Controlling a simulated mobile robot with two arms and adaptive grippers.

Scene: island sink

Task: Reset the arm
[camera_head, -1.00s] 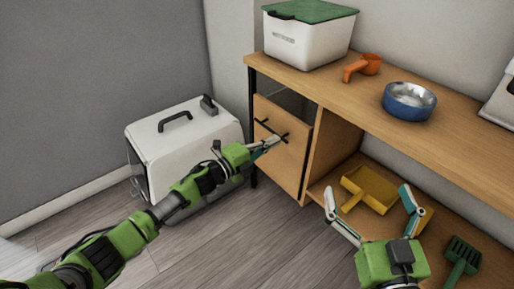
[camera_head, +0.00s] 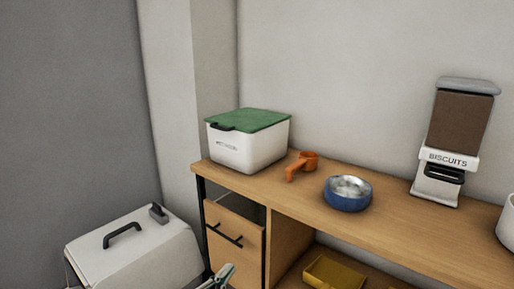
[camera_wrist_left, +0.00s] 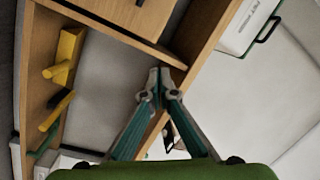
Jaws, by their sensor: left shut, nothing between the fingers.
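My left gripper (camera_head: 222,277) shows only as fingertips at the bottom edge of the head view, in front of the lower part of the wooden drawer (camera_head: 234,243). In the left wrist view its two fingers (camera_wrist_left: 157,84) meet at the tips, with nothing between them. The drawer has a black bar handle and a dark gap above its front. My right gripper is out of view.
A wooden bench holds a white box with a green lid (camera_head: 247,141), an orange scoop (camera_head: 301,165), a blue bowl (camera_head: 347,194) and a biscuit dispenser (camera_head: 455,145). A yellow dustpan (camera_head: 335,273) lies on the lower shelf. A white carrier (camera_head: 135,248) stands left.

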